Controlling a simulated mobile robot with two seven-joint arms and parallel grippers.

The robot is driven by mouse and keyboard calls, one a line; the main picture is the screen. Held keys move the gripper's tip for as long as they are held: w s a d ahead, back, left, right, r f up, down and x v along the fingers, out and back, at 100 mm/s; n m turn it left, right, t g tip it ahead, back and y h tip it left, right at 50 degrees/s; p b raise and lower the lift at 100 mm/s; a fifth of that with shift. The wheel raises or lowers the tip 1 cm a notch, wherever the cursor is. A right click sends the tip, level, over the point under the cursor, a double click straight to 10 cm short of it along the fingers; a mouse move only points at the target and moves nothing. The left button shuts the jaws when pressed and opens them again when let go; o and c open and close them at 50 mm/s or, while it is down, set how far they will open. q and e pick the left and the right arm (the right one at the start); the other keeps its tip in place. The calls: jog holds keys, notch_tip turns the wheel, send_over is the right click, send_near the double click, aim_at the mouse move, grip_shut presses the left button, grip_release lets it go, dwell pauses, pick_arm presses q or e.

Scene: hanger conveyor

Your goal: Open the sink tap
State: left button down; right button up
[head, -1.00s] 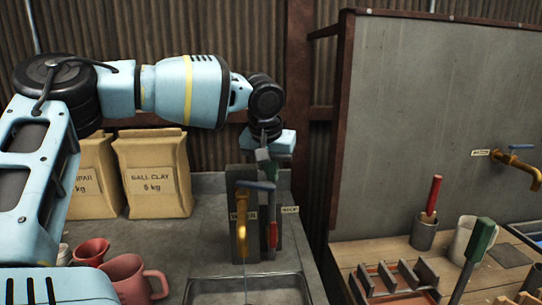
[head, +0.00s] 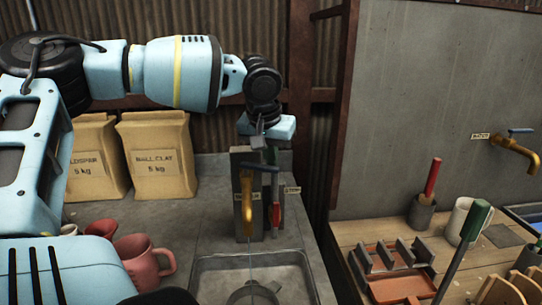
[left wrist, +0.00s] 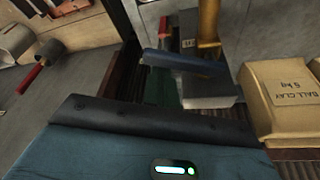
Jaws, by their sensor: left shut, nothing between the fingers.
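The sink tap (head: 247,205) is brass and stands over the grey sink (head: 212,268). Its blue lever (head: 261,167) lies crosswise on top. A thin pale line, perhaps water, runs down from the spout into the basin. My left gripper (head: 259,143) is shut and empty, just above and behind the lever in the head view; I cannot tell whether it touches. The left wrist view shows the blue lever (left wrist: 185,63) and the brass tap (left wrist: 208,25) close ahead. My right gripper is not in view.
A round grey vessel (head: 253,293) sits in the sink. A red-handled tool (head: 276,200) is beside the tap. Clay bags (head: 157,155) and a pink mug (head: 146,262) stand left. A second brass tap (head: 515,152) is on the right wall, above a wooden bench with tools.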

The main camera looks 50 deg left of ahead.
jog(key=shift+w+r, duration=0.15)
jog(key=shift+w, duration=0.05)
pick_arm(q)
jog(key=shift+s+d+m, duration=0.15)
jog(key=shift+s+m, duration=0.05)
jog(key=shift+m, duration=0.3)
jog(key=shift+s+d+r+m+h+p, duration=0.15)
jog(key=shift+s+m+h+p, duration=0.1)
jog(key=shift+m, duration=0.3)
jog(key=shift+s+d+f+m+h+p, duration=0.15)
jog(key=shift+s+m+h, duration=0.1)
jog(key=shift+m, duration=0.3)
jog(key=shift+s+d+m, duration=0.1)
jog(key=shift+s+m, duration=0.1)
jog(key=shift+m, duration=0.3)
jog(key=shift+s+d, duration=0.15)
jog(key=shift+s, duration=0.25)
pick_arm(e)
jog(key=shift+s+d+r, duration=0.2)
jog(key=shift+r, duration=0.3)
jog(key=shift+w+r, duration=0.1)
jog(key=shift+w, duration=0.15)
pick_arm(q)
jog(key=shift+w, duration=0.1)
jog(key=shift+w+a, duration=0.5)
jog(key=shift+a, duration=0.1)
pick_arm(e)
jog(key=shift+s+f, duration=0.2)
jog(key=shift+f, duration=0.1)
